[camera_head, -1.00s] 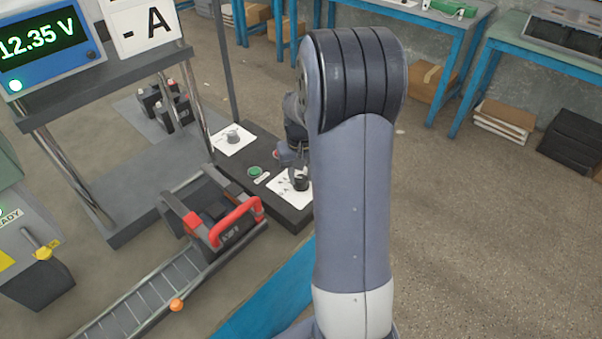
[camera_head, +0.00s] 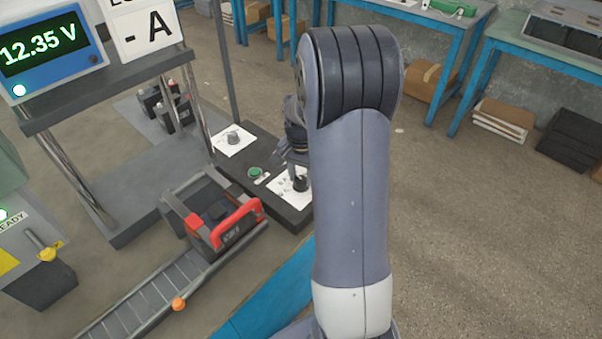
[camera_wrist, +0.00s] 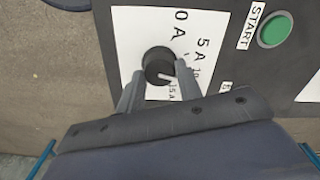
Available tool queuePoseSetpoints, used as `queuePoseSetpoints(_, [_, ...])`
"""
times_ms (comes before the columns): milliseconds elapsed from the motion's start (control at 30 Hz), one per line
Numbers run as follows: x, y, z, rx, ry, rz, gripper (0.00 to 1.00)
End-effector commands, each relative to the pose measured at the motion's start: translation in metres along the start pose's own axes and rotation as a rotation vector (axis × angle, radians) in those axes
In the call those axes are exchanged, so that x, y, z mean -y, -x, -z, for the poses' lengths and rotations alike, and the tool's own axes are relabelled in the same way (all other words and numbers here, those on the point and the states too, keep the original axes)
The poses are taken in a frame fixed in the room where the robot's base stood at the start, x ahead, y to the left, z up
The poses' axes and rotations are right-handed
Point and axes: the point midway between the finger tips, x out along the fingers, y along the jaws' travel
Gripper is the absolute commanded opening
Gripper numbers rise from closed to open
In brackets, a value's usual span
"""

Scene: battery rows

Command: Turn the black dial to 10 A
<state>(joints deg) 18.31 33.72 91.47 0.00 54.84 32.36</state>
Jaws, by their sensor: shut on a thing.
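The black dial (camera_wrist: 157,58) sits on a white label plate (camera_wrist: 124,28) marked 0 A, 5 A, 10 and 15 A in the wrist view. A small white mark shows on its lower right side, on the side of the 15 A label; the exact pointing is hard to read. My gripper (camera_wrist: 159,70) has one finger on each side of the dial and is shut on it. In the head view the dial (camera_head: 301,183) stands on the dark console, and my arm hides part of the gripper.
A green START button (camera_wrist: 274,29) lies to the right of the dial in the wrist view. A second dial (camera_head: 233,137) is farther back on the console. The meter (camera_head: 48,48) reads 12.35 V; the display card shows "- A".

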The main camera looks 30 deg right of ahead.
Motion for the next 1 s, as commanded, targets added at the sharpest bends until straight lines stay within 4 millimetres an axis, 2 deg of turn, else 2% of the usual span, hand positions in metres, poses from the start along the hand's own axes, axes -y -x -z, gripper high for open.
queuePoseSetpoints(333, [0.0000,0.0008,0.0004,-0.001,-0.127,0.001,0.11])
queuePoseSetpoints(833, [0.0001,0.0007,0.0006,-0.002,-0.144,0.001,0.11])
queuePoseSetpoints(867, [0.0001,0.0007,0.0006,-0.002,-0.144,0.001,0.36])
queuePoseSetpoints(1000, [0.0000,0.0006,0.0004,-0.002,-0.144,0.001,0.48])
